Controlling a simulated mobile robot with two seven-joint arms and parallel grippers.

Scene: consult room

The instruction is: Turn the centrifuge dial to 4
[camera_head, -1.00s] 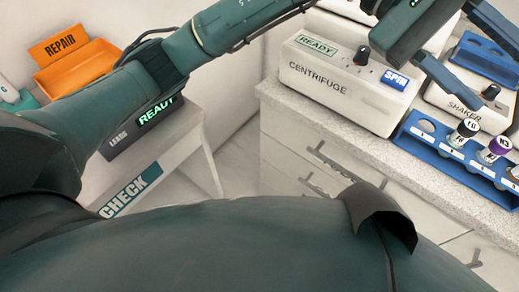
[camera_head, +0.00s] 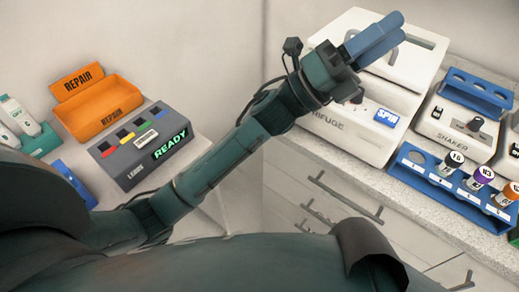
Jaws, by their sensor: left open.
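The white centrifuge (camera_head: 352,137) stands on the counter at the upper right, with a blue SPIN button (camera_head: 387,117) on its front. My left gripper (camera_head: 380,36) is in front of and over the centrifuge, its blue fingers pointing up and right across the machine's top. It is open with nothing seen between the fingers, which nearly overlap in this view. My right gripper is out of view.
A shaker (camera_head: 455,133) and a blue tube rack (camera_head: 412,179) with several capped vials stand right of the centrifuge. At left are an orange REPAIR tray (camera_head: 75,119) and a grey LEADS box (camera_head: 130,172) with a READY display. Drawers with handles lie below the counter.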

